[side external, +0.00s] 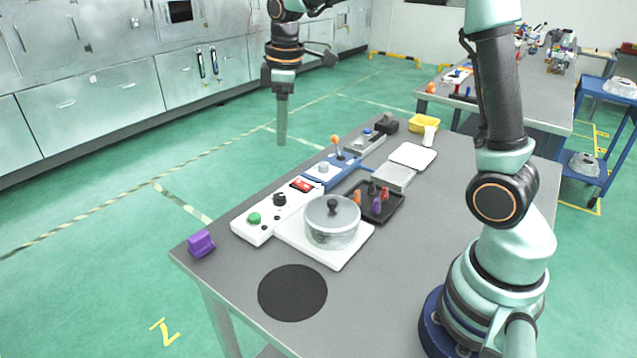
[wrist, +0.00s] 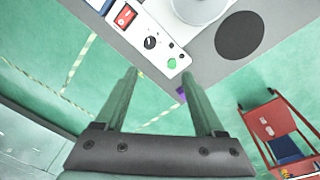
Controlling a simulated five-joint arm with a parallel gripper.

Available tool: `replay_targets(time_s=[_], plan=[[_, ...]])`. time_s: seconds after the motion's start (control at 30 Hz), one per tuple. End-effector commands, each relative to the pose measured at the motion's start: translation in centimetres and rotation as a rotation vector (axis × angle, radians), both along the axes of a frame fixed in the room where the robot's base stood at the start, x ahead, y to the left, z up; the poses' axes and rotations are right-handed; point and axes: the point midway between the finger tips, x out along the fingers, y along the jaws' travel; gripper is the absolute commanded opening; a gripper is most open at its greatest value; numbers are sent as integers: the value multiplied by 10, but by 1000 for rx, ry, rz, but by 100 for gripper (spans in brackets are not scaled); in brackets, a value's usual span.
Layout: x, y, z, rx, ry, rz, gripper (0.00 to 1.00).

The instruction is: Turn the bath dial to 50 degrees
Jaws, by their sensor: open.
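The bath dial (side external: 280,200) is a small black knob on a long white control panel (side external: 252,234), between a red switch (side external: 301,185) and a green button (side external: 254,218). In the wrist view the dial (wrist: 150,42) has a pale mark on it, but its setting is too small to read. My gripper (side external: 282,142) hangs in the air beyond the table's far left edge, above and apart from the dial. In the wrist view my gripper (wrist: 159,74) has its two fingers spread with nothing between them, and the dial lies beyond the fingertips.
A lidded glass pot (side external: 332,228) stands on a white plate (side external: 296,244) beside the panel. A purple block (side external: 201,243) sits at the table corner near a black round mat (side external: 292,293). A dark tray (side external: 388,212) holds small coloured pieces. A joystick unit (side external: 336,158) stands behind the panel.

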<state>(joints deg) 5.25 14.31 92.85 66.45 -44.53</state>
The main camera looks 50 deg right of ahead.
Motion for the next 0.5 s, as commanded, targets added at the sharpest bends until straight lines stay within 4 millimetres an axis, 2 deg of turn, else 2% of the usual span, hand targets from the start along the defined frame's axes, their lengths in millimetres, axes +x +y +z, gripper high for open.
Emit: replay_targets(time_s=[0.03,0.2,0.33,0.5], plan=[[10,-4,-12,-1,31,38,71],[36,-16,-45,-1,105,177,71],[47,-22,-64,5,143,251,71],[52,-25,-76,9,164,295,71]])
